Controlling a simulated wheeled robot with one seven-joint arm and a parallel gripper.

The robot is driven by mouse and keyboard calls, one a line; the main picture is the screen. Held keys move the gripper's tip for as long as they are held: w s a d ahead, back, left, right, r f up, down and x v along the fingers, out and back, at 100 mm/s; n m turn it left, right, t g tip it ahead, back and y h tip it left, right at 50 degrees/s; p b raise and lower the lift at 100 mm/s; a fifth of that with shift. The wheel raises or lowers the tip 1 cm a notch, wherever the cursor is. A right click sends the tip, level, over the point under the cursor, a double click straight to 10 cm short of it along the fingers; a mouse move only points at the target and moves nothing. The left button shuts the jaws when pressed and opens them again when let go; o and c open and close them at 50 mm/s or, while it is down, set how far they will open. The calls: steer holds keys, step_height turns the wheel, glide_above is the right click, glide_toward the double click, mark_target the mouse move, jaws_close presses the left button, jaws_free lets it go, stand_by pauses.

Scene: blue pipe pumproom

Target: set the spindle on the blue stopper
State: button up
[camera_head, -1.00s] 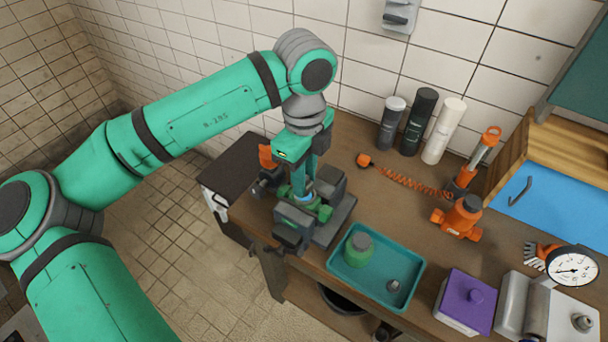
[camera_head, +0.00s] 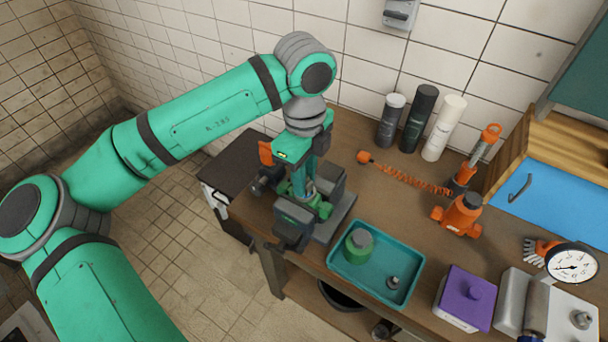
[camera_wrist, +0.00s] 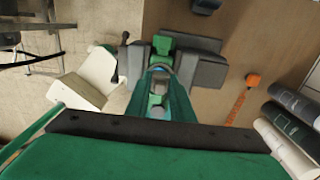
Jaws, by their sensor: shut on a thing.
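My gripper (camera_head: 309,192) points down over the vise on the bench, at the middle of the head view. It is shut on the spindle, a small grey piece that shows between the fingers in the wrist view (camera_wrist: 158,87). The fingers hide most of the spindle. The blue stopper (camera_wrist: 160,68) shows only as a pale blue rim close to the fingertips, by the green body (camera_head: 323,209) in the vise. I cannot tell whether spindle and stopper touch.
The grey vise (camera_head: 337,222) has its jaws close around the gripper. A teal tray (camera_head: 340,270) holding a green jar (camera_head: 359,246) and a small grey fitting is to the right. An orange coiled cord (camera_head: 410,180) and upright bottles (camera_head: 418,120) stand behind.

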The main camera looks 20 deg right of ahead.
steer(key=o, duration=1)
steer(key=shift+r, duration=3.45)
